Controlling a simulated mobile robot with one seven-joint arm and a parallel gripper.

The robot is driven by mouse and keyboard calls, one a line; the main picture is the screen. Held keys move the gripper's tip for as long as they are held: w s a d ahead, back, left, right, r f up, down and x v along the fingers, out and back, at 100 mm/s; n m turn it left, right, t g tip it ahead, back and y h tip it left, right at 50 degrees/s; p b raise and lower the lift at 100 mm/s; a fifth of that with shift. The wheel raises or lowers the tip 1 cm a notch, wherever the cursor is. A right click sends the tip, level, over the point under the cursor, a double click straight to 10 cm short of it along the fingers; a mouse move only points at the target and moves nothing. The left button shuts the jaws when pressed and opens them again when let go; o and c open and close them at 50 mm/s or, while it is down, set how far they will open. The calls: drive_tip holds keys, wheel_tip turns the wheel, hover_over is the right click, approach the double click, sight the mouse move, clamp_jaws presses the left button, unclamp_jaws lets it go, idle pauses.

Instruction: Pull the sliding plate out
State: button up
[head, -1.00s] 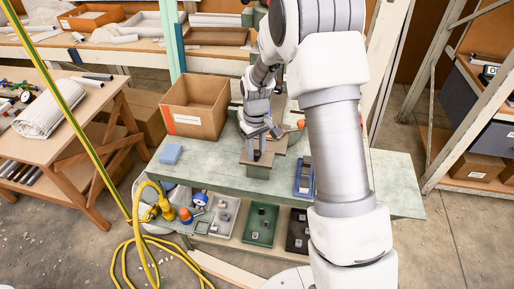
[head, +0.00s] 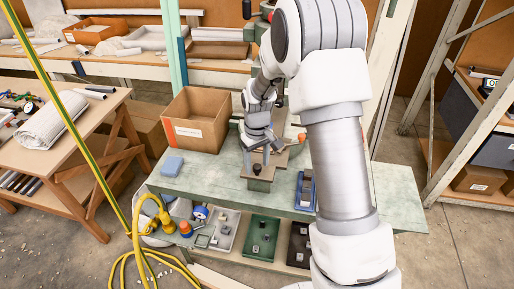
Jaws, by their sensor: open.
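The sliding plate (head: 260,184) is a small brownish plate with a dark knob (head: 256,169) on its top, at the front of the fly press on the green bench. The press (head: 262,18) stands at the back of the bench and is largely hidden by my arm. My gripper (head: 257,157) is open, pointing down at the plate, with its fingers just behind or around the knob. I cannot tell whether the fingers touch it.
A cardboard box (head: 197,118) stands on the bench left of the press. A blue block (head: 172,166) lies at the bench's left and a blue tray (head: 305,190) at right. Trays with parts sit on the lower shelf. A yellow hose (head: 150,225) hangs at front left.

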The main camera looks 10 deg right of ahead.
wheel_tip(320, 180, up, 17)
idle(0.4)
drive_tip(key=s+d+r+m+t, duration=0.1)
drive_tip(key=s+r, duration=0.3)
drive_tip(key=s, duration=0.9)
drive_tip(key=s+d+r+m+t, duration=0.2)
drive_tip(key=s+r+m+t, duration=0.1)
drive_tip(key=s, duration=1)
drive_tip(key=shift+r+m+t, duration=0.3)
drive_tip(key=shift+r+t, duration=0.5)
drive_tip(key=shift+r, duration=0.05)
